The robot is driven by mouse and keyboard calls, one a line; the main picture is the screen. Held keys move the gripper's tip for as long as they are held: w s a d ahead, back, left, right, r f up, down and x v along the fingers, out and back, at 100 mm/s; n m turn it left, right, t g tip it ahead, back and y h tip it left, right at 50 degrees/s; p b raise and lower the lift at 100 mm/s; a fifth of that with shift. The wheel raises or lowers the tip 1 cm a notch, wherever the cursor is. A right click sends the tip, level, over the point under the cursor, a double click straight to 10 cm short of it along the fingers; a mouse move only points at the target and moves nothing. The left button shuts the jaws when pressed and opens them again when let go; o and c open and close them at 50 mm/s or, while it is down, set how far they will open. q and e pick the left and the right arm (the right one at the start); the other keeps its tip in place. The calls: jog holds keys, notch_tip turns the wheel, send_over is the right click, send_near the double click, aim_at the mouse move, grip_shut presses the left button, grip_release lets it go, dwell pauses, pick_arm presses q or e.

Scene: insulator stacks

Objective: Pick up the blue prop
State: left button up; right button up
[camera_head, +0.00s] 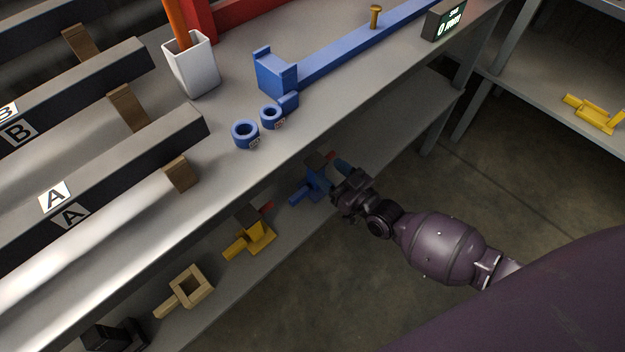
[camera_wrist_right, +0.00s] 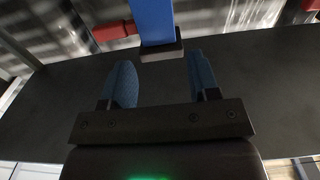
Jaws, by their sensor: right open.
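The blue prop (camera_head: 318,184) stands on the lower shelf, with a dark block at its top and a blue bar reaching left. In the right wrist view, a blue post with a dark end (camera_wrist_right: 152,22) shows just beyond the fingertips, roughly in line with the gap. My right gripper (camera_head: 342,180) is right beside the prop, on its right side, and hides part of it. In the wrist view, its two blue finger pads (camera_wrist_right: 160,78) are apart with nothing between them. Whether a finger touches the prop cannot be told. My left gripper is not in view.
A yellow prop (camera_head: 255,236), a tan square frame (camera_head: 190,287) and a black piece (camera_head: 112,335) share the lower shelf (camera_head: 215,318). The upper shelf edge overhangs them. Blue rings (camera_head: 245,134) and a white cup (camera_head: 192,68) stand above. Open floor lies right.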

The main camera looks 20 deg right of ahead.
aim_at(322, 168)
jog(key=b+x, duration=0.1)
jog(key=x, duration=0.2)
jog(key=shift+w+a+f, duration=0.15)
jog(key=shift+w+a, duration=0.05)
jog(key=shift+w, duration=0.05)
jog(key=shift+w+a, duration=0.15)
jog(key=shift+w, duration=0.3)
jog(key=shift+c, duration=0.4)
jog(key=shift+r, duration=0.25)
grip_shut()
